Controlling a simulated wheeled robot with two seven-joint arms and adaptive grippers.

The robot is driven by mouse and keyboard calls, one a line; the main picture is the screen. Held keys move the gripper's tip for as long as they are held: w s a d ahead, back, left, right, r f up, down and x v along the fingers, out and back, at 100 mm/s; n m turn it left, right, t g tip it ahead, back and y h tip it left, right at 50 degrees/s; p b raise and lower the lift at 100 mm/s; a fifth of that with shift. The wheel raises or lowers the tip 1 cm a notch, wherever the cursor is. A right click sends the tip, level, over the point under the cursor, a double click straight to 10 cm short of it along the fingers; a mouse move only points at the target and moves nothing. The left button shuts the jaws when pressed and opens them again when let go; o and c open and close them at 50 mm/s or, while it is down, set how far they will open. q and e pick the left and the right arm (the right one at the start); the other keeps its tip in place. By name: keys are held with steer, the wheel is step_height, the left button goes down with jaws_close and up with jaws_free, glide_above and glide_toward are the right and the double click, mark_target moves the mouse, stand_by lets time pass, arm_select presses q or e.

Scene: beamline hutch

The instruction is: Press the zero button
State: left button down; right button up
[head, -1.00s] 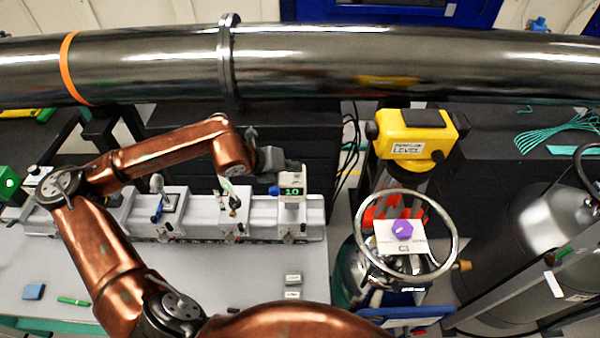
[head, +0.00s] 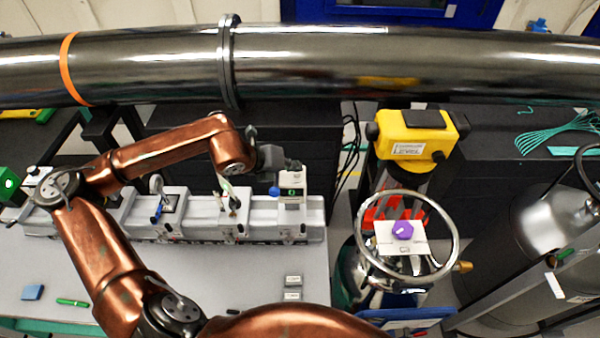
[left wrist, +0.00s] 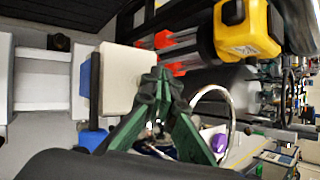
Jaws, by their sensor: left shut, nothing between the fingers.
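A small pale instrument box (head: 291,201) with a dark display stands on the white rail at the right end. Its green display digit looks like a 0. A blue knob (head: 274,190) sticks out on its left side. In the left wrist view the box (left wrist: 121,76) is a plain pale block, and the blue knob (left wrist: 92,138) is beside it. My left gripper (head: 293,165) is shut and empty, with its fingertips right at the top of the box. In the wrist view its green fingers (left wrist: 158,82) meet in front of the box's edge. Contact is unclear; I cannot make out the zero button.
A steel handwheel (head: 455,244) with a purple knob (head: 402,230) stands right of the bench. A yellow level (head: 412,135) is behind it. A large steel pipe (head: 330,65) crosses above the bench. The front of the bench (head: 200,280) is mostly clear.

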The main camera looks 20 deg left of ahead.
mark_target(295, 174)
arm_select(q)
steer(key=shift+r, duration=0.4)
steer(key=shift+r, duration=0.1)
steer(key=shift+r+p, duration=0.75)
steer(key=shift+r, duration=1.65)
